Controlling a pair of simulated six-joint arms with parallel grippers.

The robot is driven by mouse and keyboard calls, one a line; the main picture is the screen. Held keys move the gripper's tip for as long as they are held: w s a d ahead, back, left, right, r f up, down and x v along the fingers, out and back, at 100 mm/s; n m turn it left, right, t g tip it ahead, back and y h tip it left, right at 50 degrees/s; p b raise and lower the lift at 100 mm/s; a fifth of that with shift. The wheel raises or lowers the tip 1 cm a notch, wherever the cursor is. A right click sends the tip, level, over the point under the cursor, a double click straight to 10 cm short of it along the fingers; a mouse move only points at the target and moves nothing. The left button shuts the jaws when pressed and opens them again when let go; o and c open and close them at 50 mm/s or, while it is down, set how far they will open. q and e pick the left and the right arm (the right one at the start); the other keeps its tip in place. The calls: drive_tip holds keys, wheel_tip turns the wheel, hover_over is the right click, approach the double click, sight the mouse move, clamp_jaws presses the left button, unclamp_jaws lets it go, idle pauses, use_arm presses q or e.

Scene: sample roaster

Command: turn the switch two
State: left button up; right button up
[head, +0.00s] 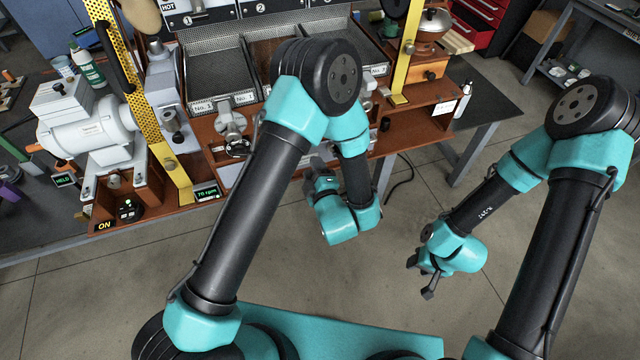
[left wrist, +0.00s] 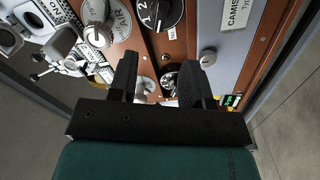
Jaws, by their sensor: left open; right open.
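I cannot tell for sure which control is switch two. In the left wrist view a black dial (left wrist: 160,12) with white numerals, a 2 among them, sits at the top of the brown panel (left wrist: 190,25). A second black knob (left wrist: 170,78) shows lower down, partly hidden between the fingers. My left gripper (left wrist: 160,77) is open and empty, its fingers pointing toward the panel. In the head view my left gripper (head: 320,168) is partly behind its own arm, in front of the bench. My right gripper (head: 420,278) is open and empty above the floor, away from the bench.
The head view shows a black-faced dial (head: 237,146), a 70 rpm display (head: 206,193) and a yellow perforated post (head: 150,110). Floor before the bench is clear.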

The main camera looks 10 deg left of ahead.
use_arm(q)
drive_tip(key=v, duration=0.5)
drive_tip(key=shift+s+d, duration=0.1)
drive_tip(key=shift+s, duration=0.1)
drive_tip(key=w+a+f+m+g+h, duration=0.2)
drive_tip(key=a+f+m+g+h, duration=0.55)
drive_tip(key=f, duration=0.55)
drive_tip(key=s+a+f+m+g+h, duration=0.2)
drive_tip(key=s+a+m+g, duration=0.1)
drive_tip(key=s+m, duration=0.2)
drive_tip(key=s+a+f+m+g+h, duration=0.3)
drive_tip(key=s+m+g, duration=0.1)
drive_tip(key=s, duration=0.3)
drive_tip(key=shift+s+a+m, duration=0.15)
drive_tip(key=shift+s+m, duration=0.15)
drive_tip(key=shift+m, duration=0.15)
drive_tip(key=shift+o, duration=0.4)
drive_tip(key=shift+f+g, duration=0.1)
drive_tip(key=shift+g, duration=0.15)
